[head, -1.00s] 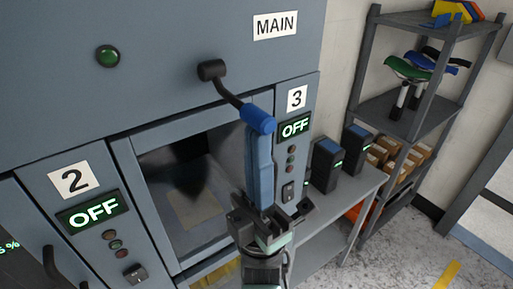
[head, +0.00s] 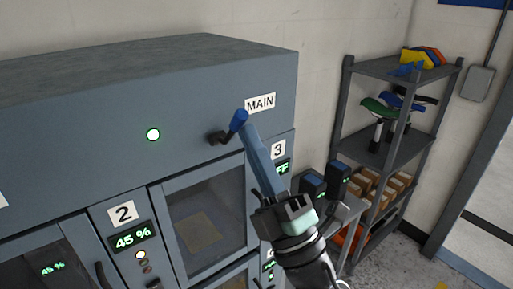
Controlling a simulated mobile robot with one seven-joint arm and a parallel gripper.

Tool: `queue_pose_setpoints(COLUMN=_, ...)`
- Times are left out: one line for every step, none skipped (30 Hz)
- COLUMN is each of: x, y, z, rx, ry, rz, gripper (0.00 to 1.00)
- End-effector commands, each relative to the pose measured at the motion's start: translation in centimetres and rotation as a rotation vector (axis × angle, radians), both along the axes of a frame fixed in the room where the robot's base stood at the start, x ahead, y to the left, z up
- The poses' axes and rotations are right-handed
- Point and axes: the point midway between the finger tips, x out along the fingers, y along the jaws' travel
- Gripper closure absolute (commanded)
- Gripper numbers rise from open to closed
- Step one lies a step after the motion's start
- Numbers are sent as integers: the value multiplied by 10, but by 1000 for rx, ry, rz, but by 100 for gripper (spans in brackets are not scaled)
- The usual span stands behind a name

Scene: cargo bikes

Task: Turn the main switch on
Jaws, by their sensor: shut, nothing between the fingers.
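The main switch is a dark lever with a blue grip (head: 238,121) on the grey cabinet front, left of the MAIN label (head: 260,103). From its dark pivot (head: 216,138) the lever now points up and to the right. The round lamp (head: 153,134) to its left glows bright green-white. My gripper (head: 248,127) reaches up from the lower right, its long blue fingers shut and empty. Its tips are right beside the blue grip; I cannot tell if they touch.
Door 2's display (head: 131,237) reads 45 %. Door 3's display (head: 284,167) is partly hidden by my fingers, with "FF" showing. A shelf rack (head: 392,145) with saddles and boxes stands at the right, beside a low bench with dark batteries (head: 338,180).

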Motion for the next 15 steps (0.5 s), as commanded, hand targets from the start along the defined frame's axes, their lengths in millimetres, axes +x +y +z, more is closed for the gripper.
queue_pose_setpoints(x=1, y=1, z=6, rx=-1, ry=-2, rz=1, gripper=100)
queue_pose_setpoints(x=2, y=2, z=8, rx=-1, ry=-2, rz=1, gripper=100)
queue_pose_setpoints(x=3, y=3, z=10, rx=-1, ry=-2, rz=2, gripper=100)
queue_pose_setpoints(x=3, y=3, z=12, rx=-2, ry=-2, rz=1, gripper=100)
queue_pose_setpoints(x=4, y=4, z=14, rx=-2, ry=-2, rz=1, gripper=100)
queue_pose_setpoints(x=5, y=5, z=16, rx=-1, ry=-3, rz=0, gripper=100)
queue_pose_setpoints(x=6, y=5, z=18, rx=-2, ry=-2, rz=0, gripper=100)
queue_pose_setpoints(x=7, y=6, z=19, rx=-2, ry=-2, rz=0, gripper=100)
queue_pose_setpoints(x=8, y=6, z=21, rx=-2, ry=-2, rz=1, gripper=100)
queue_pose_setpoints(x=8, y=7, z=23, rx=-2, ry=-2, rz=1, gripper=100)
queue_pose_setpoints(x=9, y=7, z=24, rx=-2, ry=-2, rz=1, gripper=100)
queue_pose_setpoints(x=10, y=8, z=25, rx=-1, ry=-2, rz=1, gripper=100)
queue_pose_setpoints(x=10, y=8, z=26, rx=0, ry=-2, rz=1, gripper=100)
queue_pose_setpoints(x=11, y=9, z=27, rx=0, ry=-2, rz=1, gripper=100)
queue_pose_setpoints(x=12, y=9, z=28, rx=0, ry=-2, rz=1, gripper=100)
